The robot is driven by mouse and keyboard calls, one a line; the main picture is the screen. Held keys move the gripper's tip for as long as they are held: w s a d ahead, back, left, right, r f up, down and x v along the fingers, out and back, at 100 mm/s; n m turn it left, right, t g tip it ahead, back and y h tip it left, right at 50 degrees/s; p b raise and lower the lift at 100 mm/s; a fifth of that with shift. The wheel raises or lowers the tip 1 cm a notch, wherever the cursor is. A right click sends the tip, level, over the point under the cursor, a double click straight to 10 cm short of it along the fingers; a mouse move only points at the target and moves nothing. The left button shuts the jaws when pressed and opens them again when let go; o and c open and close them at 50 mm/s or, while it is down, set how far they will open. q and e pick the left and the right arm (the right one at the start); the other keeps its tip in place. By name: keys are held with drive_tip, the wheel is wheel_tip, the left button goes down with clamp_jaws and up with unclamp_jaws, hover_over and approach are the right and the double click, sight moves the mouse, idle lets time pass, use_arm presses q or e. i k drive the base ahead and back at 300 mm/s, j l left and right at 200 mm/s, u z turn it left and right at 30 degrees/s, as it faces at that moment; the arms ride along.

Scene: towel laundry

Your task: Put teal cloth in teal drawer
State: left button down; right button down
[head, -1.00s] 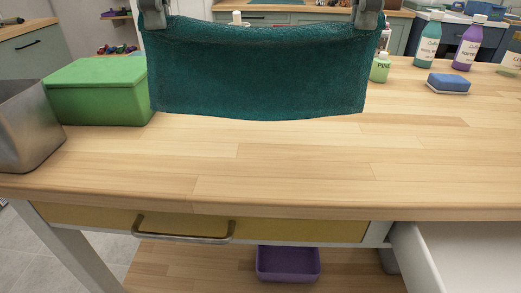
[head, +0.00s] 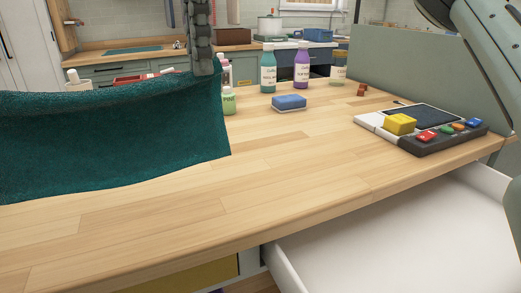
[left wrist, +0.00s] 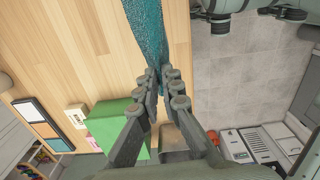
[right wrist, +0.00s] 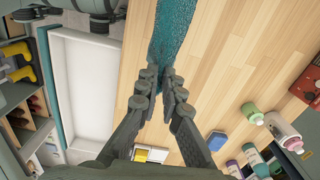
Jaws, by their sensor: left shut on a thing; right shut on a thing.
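The teal cloth (head: 110,140) hangs between my two grippers over the wooden worktop, its left part cut off by the head view's edge. My right gripper (head: 203,68) is shut on its upper right corner. The right wrist view shows the cloth (right wrist: 172,35) pinched in the fingertips (right wrist: 165,82). My left gripper (left wrist: 166,88) is shut on the cloth's other end (left wrist: 147,30) in the left wrist view and is outside the head view. An open drawer (head: 400,240) with an empty-looking white inside is at lower right. The right wrist view shows its teal front edge (right wrist: 55,80).
A control panel (head: 430,135) with a yellow block (head: 400,124) stands at the worktop's right. A blue sponge (head: 289,102) and several bottles, including a purple one (head: 301,70), are behind. A green box (left wrist: 115,130) is near my left gripper. The worktop's front middle is clear.

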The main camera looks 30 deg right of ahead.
sight(450, 232)
drive_tip(key=k+l, duration=0.1)
drive_tip(key=l, duration=1.05)
drive_tip(key=k+l+z, duration=0.1)
drive_tip(key=l, duration=1.05)
